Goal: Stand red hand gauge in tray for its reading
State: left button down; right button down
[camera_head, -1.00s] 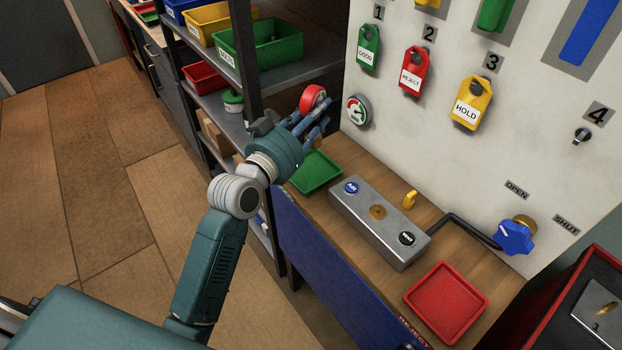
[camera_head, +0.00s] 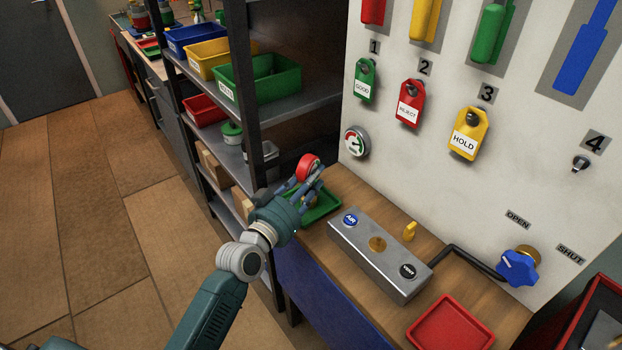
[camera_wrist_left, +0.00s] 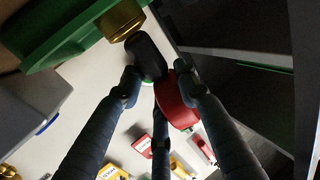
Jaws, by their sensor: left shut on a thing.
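My left gripper (camera_head: 299,190) is shut on the red hand gauge (camera_head: 307,167), a round red-rimmed dial, and holds it over the green tray (camera_head: 325,205). In the left wrist view the gauge (camera_wrist_left: 176,100) sits between the fingers, with a dark part and a brass fitting (camera_wrist_left: 121,20) beside the green tray (camera_wrist_left: 62,30). The gauge's lower part is hidden by my fingers in the head view, and I cannot tell whether it touches the tray. My right gripper does not show.
A metal block (camera_head: 380,255) with two buttons stands right of the green tray. A red tray (camera_head: 450,325) lies at the front right. A wall gauge (camera_head: 357,142) and hanging tags are behind. A shelf (camera_head: 245,150) with bins stands to the left.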

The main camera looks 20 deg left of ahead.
pick_arm(q)
jog(key=c, duration=1.7)
grip_release()
jog(key=shift+f, duration=0.15)
jog(key=o, duration=0.4)
jog(key=shift+r, duration=0.25)
jog(key=shift+s+f, duration=0.15)
jog(key=shift+s, duration=0.15)
jog(key=b+v, duration=0.1)
jog(key=v, duration=1)
jog(key=shift+s+a, duration=0.15)
jog(key=shift+s, duration=0.05)
